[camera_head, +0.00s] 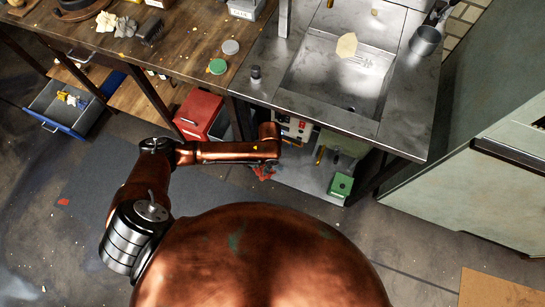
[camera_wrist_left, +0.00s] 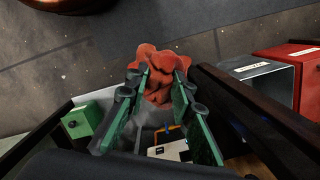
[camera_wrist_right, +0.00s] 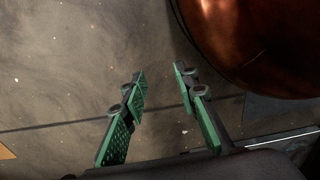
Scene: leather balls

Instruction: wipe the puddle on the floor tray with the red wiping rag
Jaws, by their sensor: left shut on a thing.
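The red wiping rag (camera_wrist_left: 156,62) is bunched between the green-padded fingers of my left gripper (camera_wrist_left: 160,80), which is shut on it. In the head view a little of the rag (camera_head: 264,175) shows under the end of my left arm, by the front of the sink unit. A grey flat surface (camera_head: 307,183) low under the sink looks like the floor tray. My gripper is at its left part; I cannot tell whether the rag touches it. I cannot make out the puddle. My right gripper (camera_wrist_right: 160,73) is open and empty above bare floor.
A green box (camera_head: 341,185) stands at the right under the metal sink (camera_head: 335,85); it also shows in the left wrist view (camera_wrist_left: 82,121). A red cabinet (camera_head: 199,114) stands left of the sink unit. Dark table legs flank the space. Open floor lies in front.

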